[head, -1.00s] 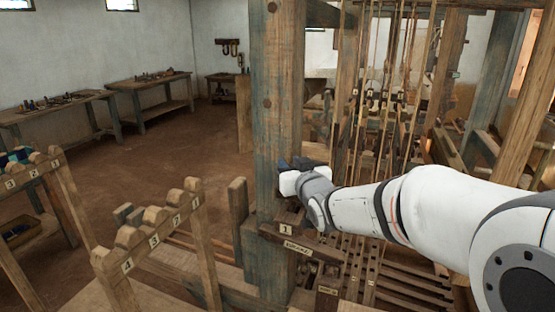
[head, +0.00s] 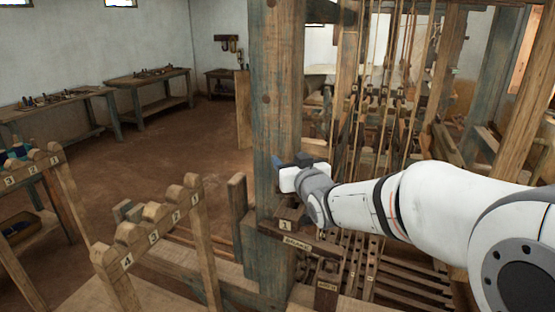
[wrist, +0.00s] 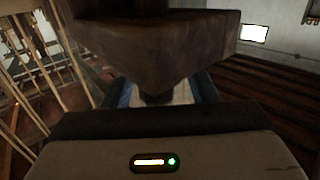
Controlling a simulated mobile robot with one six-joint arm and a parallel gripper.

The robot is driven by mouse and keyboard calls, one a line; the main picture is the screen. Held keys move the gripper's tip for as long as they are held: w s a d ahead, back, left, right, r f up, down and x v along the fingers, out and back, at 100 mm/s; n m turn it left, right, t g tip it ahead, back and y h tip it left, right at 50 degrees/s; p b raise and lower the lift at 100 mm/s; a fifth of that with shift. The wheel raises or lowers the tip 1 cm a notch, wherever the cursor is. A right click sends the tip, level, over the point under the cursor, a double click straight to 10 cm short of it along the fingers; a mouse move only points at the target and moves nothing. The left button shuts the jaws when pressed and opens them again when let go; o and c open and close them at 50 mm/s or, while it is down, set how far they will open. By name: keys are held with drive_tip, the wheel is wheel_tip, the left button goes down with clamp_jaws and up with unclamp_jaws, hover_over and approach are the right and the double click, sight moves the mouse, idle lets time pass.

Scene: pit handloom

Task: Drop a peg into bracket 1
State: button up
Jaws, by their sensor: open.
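Bracket 1 (head: 286,212) is a wooden block with a "1" label, fixed at the foot of the thick loom post in the head view. My gripper (head: 290,162) is just above it, in front of the post, with dark blue-grey fingers. In the wrist view my gripper (wrist: 160,92) is open, its bluish fingers apart. A large dark brown wooden piece (wrist: 160,35) fills the upper middle, its narrow lower end close to the fingers. I cannot tell whether it is the bracket or another part. I cannot make out a peg for certain.
The loom post (head: 277,100) stands directly behind my gripper. Taut cords and loom timbers (head: 385,110) crowd the right. A numbered wooden rack (head: 150,230) stands at front left, another (head: 35,170) farther left. Benches (head: 155,80) line the far wall; open floor (head: 170,150) lies between.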

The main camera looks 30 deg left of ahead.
drive_tip(key=b+v, duration=0.2)
drive_tip(key=v, duration=0.5)
drive_tip(key=shift+s+d+b, duration=0.3)
drive_tip(key=shift+d+b, duration=0.05)
drive_tip(key=shift+b, duration=0.05)
drive_tip(key=b+v, duration=0.2)
drive_tip(key=v, duration=0.5)
idle(0.5)
